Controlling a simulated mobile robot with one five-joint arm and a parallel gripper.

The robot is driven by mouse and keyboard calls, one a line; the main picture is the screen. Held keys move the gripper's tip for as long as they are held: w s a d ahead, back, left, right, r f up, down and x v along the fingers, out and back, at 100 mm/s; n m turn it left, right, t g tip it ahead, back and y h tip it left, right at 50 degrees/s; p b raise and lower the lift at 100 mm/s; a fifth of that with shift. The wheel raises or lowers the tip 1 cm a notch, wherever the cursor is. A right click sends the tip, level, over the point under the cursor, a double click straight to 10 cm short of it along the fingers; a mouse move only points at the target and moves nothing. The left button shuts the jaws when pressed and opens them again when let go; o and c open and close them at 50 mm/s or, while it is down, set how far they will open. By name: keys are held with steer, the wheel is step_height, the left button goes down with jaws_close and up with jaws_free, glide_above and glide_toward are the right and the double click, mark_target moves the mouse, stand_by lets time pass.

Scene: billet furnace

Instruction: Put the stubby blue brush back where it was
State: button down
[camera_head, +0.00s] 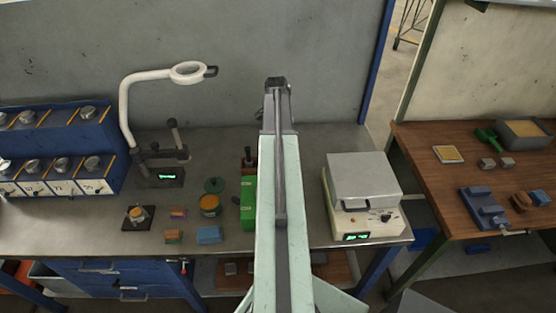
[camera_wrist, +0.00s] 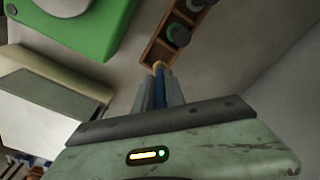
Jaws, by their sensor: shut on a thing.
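My gripper (camera_wrist: 160,92) is shut on the stubby blue brush (camera_wrist: 161,82), seen in the wrist view. The brush's blue body sits between the fingers and its tan end points away from the palm. That end is close to a narrow wooden rack (camera_wrist: 152,54) with divided compartments. Dark, round-topped items (camera_wrist: 178,35) stand in the rack's farther compartments; the nearer compartment looks empty. I cannot tell whether the brush touches the rack. In the head view my gripper (camera_head: 276,84) is at the far end of my arm, and the brush cannot be made out there.
A green box (camera_head: 247,208) stands left of my arm, and it also shows in the wrist view (camera_wrist: 75,22). A small furnace (camera_head: 364,185) stands to the right. A jar (camera_head: 210,205), a blue block (camera_head: 208,235) and a magnifier lamp (camera_head: 160,75) are on the left bench.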

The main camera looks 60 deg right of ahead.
steer(key=shift+f+b, duration=2.7)
steer(key=shift+f, duration=0.8)
steer(key=c, duration=1.4)
jaws_free()
steer(key=shift+r, duration=0.1)
steer(key=r+p, duration=1.2)
steer(key=shift+w+a+r+p, duration=0.1)
steer(key=shift+a+r+p, duration=0.1)
steer(key=shift+a+p, duration=0.2)
